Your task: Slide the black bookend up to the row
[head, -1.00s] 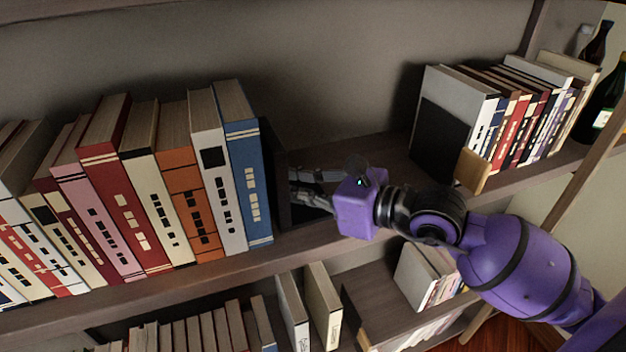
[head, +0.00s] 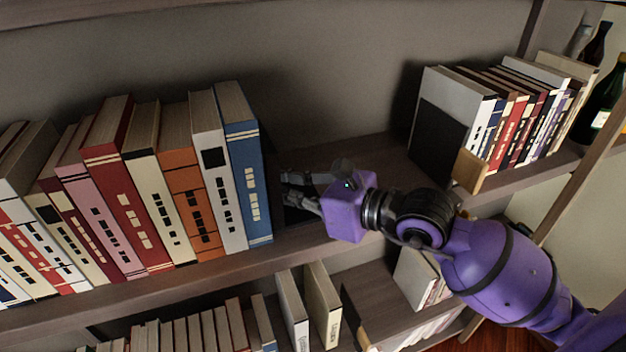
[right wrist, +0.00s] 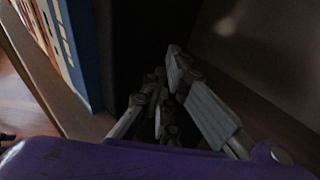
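The black bookend (head: 280,210) stands on the shelf just right of the row's last book, the blue one (head: 245,170). Any gap between them is too dark to make out. In the right wrist view the bookend (right wrist: 145,40) is a dark upright patch beside the blue book (right wrist: 82,50). My right gripper (head: 285,184) is at the bookend's right side, its fingers converging at the tips with nothing visible between them. It also shows in the right wrist view (right wrist: 168,65). Contact with the bookend cannot be told. My left gripper is not in view.
The row (head: 130,180) fills the shelf's left part, some books leaning. Bare shelf (head: 375,160) lies behind my right arm. Another row of books (head: 520,115) with a dark panel (head: 437,140) and a wooden block (head: 470,170) stands right. Bottles (head: 600,100) stand far right.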

